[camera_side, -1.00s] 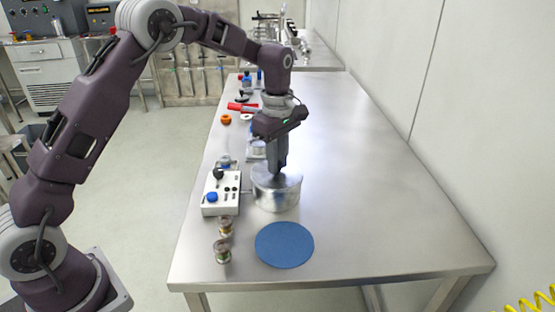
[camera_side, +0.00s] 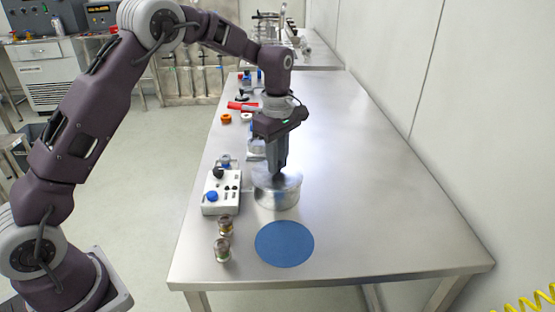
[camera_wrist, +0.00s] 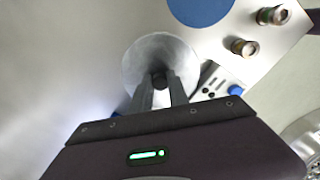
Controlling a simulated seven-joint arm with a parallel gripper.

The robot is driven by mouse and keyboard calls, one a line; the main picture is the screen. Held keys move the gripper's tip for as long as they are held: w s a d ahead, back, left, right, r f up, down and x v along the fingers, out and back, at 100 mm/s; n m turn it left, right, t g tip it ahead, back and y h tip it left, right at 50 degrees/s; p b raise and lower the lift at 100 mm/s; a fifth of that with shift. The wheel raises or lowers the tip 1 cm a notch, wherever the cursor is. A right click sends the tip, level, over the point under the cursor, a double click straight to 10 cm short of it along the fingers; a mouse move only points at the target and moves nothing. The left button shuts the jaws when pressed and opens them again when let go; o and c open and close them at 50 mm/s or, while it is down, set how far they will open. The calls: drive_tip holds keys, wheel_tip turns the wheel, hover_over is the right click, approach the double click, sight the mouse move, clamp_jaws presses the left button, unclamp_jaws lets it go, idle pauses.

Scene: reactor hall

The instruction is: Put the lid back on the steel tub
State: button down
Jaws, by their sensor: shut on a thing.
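The steel tub (camera_side: 276,199) stands on the bench beside the white control box. The round grey lid (camera_side: 290,180) is at the tub's top; from the side it looks about level and over the rim, and I cannot tell whether it is fully seated. My gripper (camera_side: 277,172) points down and is shut on the lid's dark knob. In the wrist view the lid (camera_wrist: 140,62) fills the space below my gripper (camera_wrist: 160,88), with the knob (camera_wrist: 158,76) between the fingertips. The lid hides the tub's opening there.
A blue round mat (camera_side: 284,244) lies bare in front of the tub. The white control box (camera_side: 221,193) is close at the tub's left. Two small jars (camera_side: 222,250) stand at the front left. The bench's right side (camera_side: 370,180) is clear.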

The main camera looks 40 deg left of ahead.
drive_tip(key=c, duration=1.2)
unclamp_jaws()
drive_tip(key=o, duration=0.5)
drive_tip(key=shift+r, duration=3.55)
